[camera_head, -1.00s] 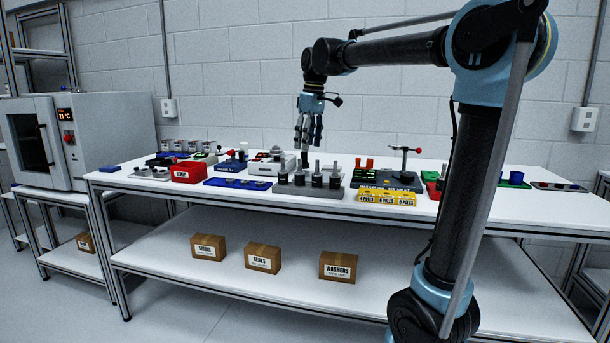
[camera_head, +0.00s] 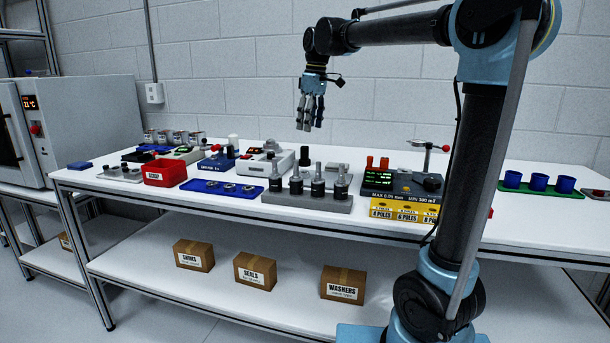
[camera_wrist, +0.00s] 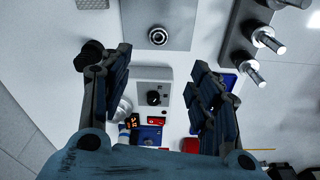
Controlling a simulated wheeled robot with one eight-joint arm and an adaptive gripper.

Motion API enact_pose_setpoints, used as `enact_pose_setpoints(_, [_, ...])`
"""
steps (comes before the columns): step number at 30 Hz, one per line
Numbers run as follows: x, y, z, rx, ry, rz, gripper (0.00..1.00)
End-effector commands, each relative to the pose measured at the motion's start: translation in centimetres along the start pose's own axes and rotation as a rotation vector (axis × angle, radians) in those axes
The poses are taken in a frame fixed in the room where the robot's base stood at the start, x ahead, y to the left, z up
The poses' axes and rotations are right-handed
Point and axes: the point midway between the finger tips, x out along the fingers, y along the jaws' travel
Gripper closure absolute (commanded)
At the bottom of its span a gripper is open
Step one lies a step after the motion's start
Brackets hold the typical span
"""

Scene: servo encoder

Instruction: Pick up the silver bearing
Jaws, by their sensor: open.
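My gripper (camera_head: 310,125) is open and empty, hanging above the workbench with its fingers pointing down. In the wrist view its fingers (camera_wrist: 158,72) stand wide apart. A small round silver ring with a dark centre (camera_wrist: 158,36), which looks like a bearing, sits on a grey block (camera_wrist: 180,12) past the fingertips, near the top of the wrist view. Several silver rings (camera_head: 229,187) also lie in a blue tray (camera_head: 205,183) on the bench. I cannot tell for sure which one is the silver bearing.
A grey fixture (camera_head: 300,200) with several upright posts stands at the bench front. A white device with a dark knob (camera_wrist: 153,97) lies below the gripper. A red bin (camera_head: 165,173), a black tester (camera_head: 400,182) and blue cups (camera_head: 538,182) stand around. The air around the gripper looks clear.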

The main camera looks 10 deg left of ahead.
Motion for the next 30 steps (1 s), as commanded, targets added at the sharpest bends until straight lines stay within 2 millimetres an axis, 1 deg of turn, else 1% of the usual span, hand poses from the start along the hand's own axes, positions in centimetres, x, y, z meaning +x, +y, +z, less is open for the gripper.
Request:
enact_pose_setpoints(15, [8.9,-0.3,-0.4,-0.007,0.000,-0.001,0.44])
enact_pose_setpoints(18, [10.3,-0.3,-0.4,-0.007,0.000,-0.001,0.44])
enact_pose_setpoints(21, [11.2,-0.3,-0.4,-0.007,0.000,-0.001,0.44])
enact_pose_setpoints(26, [11.9,-0.3,-0.4,-0.007,0.000,-0.001,0.44])
enact_pose_setpoints(30, [13.5,-0.1,-0.4,-0.007,0.000,-0.001,0.44])
